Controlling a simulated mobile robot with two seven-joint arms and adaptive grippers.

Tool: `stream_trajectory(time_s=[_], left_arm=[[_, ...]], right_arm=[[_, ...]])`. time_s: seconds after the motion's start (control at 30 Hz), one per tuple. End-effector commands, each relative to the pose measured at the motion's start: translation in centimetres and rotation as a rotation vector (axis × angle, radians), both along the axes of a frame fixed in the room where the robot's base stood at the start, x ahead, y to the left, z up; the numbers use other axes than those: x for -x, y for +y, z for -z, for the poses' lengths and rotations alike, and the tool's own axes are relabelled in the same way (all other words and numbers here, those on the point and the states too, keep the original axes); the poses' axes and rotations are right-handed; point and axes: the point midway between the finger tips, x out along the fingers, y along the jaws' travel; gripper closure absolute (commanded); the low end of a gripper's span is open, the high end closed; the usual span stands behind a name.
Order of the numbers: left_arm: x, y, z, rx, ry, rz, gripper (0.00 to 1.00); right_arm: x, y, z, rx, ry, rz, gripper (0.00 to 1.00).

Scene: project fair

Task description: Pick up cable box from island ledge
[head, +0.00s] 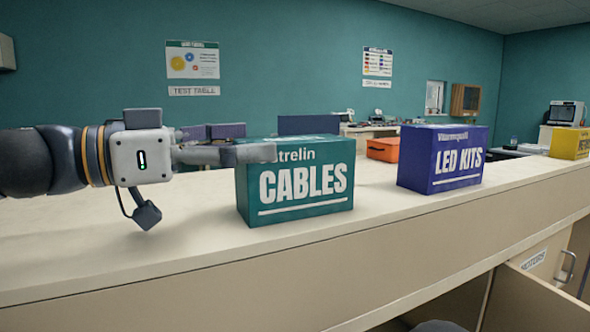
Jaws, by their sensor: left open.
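The cable box (304,184) is a teal box with large white "CABLES" lettering. It stands upright on the pale island ledge (130,243), left of centre in the head view. My left gripper (262,153) comes in from the left with its fingers pointing right. It is open, and its finger overlaps the box's upper left part in the picture. I cannot tell whether it touches the box. Part of the brand name is hidden behind the finger. My right gripper is not in view.
A blue LED kits box (440,160) stands on the ledge to the right, with a yellow box (569,143) farther right. An orange box (383,149) sits behind. Below, at lower right, a drawer (540,300) stands out. The ledge is clear between the teal and blue boxes.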

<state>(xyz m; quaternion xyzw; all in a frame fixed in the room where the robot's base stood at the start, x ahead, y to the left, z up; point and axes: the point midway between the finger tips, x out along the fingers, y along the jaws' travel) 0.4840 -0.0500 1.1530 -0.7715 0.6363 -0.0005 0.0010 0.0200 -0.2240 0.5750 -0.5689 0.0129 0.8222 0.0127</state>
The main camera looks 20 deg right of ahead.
Motion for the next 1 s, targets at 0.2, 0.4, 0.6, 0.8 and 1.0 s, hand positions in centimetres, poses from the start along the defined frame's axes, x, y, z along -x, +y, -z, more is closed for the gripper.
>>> stream_trajectory(time_s=[0.2,0.4,0.6,0.8,1.0], left_arm=[[-0.9,-3.6,-0.5,-0.002,-0.005,0.0,0.18],[-1.4,-5.5,-0.1,0.0,0.0,-0.001,0.18],[-1.5,-5.5,0.0,0.0,0.001,-0.002,0.27],[-1.5,-5.5,0.0,0.0,0.001,-0.001,0.72],[-1.4,-5.5,-0.1,0.002,0.0,-0.001,0.75]], right_arm=[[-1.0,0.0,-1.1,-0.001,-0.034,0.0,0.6],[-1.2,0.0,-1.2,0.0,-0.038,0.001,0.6],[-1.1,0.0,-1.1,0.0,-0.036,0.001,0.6],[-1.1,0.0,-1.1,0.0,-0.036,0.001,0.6],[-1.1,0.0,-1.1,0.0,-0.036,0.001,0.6]])
